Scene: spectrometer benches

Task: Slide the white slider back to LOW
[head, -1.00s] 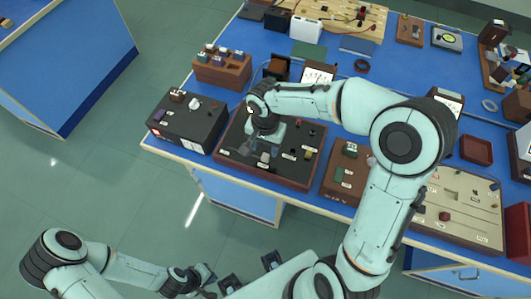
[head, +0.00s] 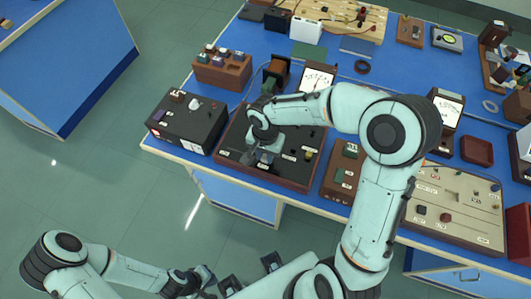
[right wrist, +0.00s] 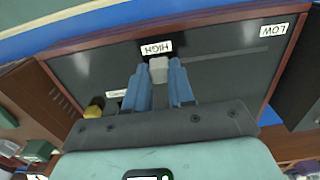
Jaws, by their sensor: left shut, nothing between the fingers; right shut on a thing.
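The white slider (right wrist: 158,70) sits beside the HIGH label (right wrist: 157,47) on a dark panel (right wrist: 225,75), seen in the right wrist view. A groove runs from it toward the LOW label (right wrist: 273,30) at upper right. My right gripper (right wrist: 158,78) is shut on the slider, with a blue-grey finger on each side of it. In the head view the right gripper (head: 263,157) is over the front part of the panel, and the hand and fingers largely hide the slider. My left gripper (head: 208,277) is shut and empty, low over the floor away from the bench.
A yellow-topped knob (right wrist: 95,106) stands on the same panel. A black box (head: 187,120) with a white knob stands left of the panel, and a brown box (head: 345,170) stands right. A brown rack (head: 222,72) and an upright meter (head: 317,78) are behind.

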